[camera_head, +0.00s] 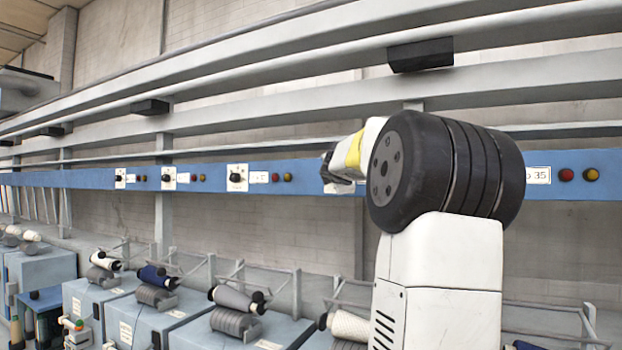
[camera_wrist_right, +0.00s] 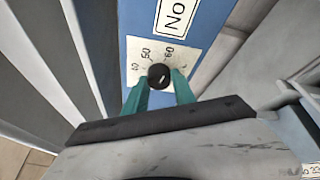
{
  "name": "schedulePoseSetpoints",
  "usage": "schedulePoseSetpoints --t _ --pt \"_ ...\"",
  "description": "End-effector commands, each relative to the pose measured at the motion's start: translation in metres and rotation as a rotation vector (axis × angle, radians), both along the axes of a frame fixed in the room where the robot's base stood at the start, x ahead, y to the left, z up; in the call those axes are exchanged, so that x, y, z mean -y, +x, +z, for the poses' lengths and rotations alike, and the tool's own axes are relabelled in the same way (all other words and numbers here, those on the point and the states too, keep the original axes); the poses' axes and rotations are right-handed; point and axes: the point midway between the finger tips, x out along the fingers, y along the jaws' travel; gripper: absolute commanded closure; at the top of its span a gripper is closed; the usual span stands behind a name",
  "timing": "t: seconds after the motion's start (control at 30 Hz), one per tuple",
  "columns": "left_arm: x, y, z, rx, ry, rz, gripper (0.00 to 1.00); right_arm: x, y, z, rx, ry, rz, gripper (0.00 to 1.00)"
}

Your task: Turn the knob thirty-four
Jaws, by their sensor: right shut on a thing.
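In the wrist view a round black knob (camera_wrist_right: 158,74) with a light pointer mark sits on a white dial plate (camera_wrist_right: 190,52) marked with numbers such as 50 and 60. My right gripper (camera_wrist_right: 160,84) is shut on this knob, one teal finger on each side. The label beside the plate (camera_wrist_right: 177,12) shows "No"; its number is cut off. In the head view my right gripper (camera_head: 342,172) is at the blue rail (camera_head: 310,178), left of a label ending in 35 (camera_head: 538,175). My arm and gripper hide the held knob there. My left gripper is not in view.
Other knobs (camera_head: 236,177) on white plates, with labels and red and yellow buttons (camera_head: 282,177), line the rail to the left. Blue-grey machine boxes (camera_head: 155,320) with yarn spools (camera_head: 235,300) stand below. Long grey beams (camera_head: 250,115) run above the rail.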

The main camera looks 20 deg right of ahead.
Motion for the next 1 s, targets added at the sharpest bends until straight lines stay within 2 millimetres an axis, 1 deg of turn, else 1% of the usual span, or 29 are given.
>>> schedulePoseSetpoints --t 0.03,0.07,0.1,0.17,0.47,0.57,0.83,1.0 --pt "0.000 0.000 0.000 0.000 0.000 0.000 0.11 -0.001 0.000 0.001 0.002 0.000 0.001 1.00" --pt "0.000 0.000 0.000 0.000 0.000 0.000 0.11 -0.001 0.000 0.001 0.003 0.000 0.001 0.66" --pt "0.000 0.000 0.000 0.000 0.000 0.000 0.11 -0.001 0.000 0.001 0.003 0.000 0.001 0.59" --pt "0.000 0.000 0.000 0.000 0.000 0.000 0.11 0.000 0.000 0.001 0.002 0.000 0.001 0.47" --pt "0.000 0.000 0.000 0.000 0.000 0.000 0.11 0.000 -0.001 0.001 0.001 0.000 0.000 0.47" --pt "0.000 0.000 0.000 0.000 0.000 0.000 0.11 -0.003 -0.006 0.002 0.002 -0.001 0.001 0.47" --pt "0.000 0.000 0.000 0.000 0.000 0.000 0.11 -0.023 -0.047 0.007 0.003 -0.001 0.002 0.47" --pt "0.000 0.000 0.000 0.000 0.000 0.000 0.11 -0.032 -0.065 0.008 0.002 -0.001 0.001 0.47"
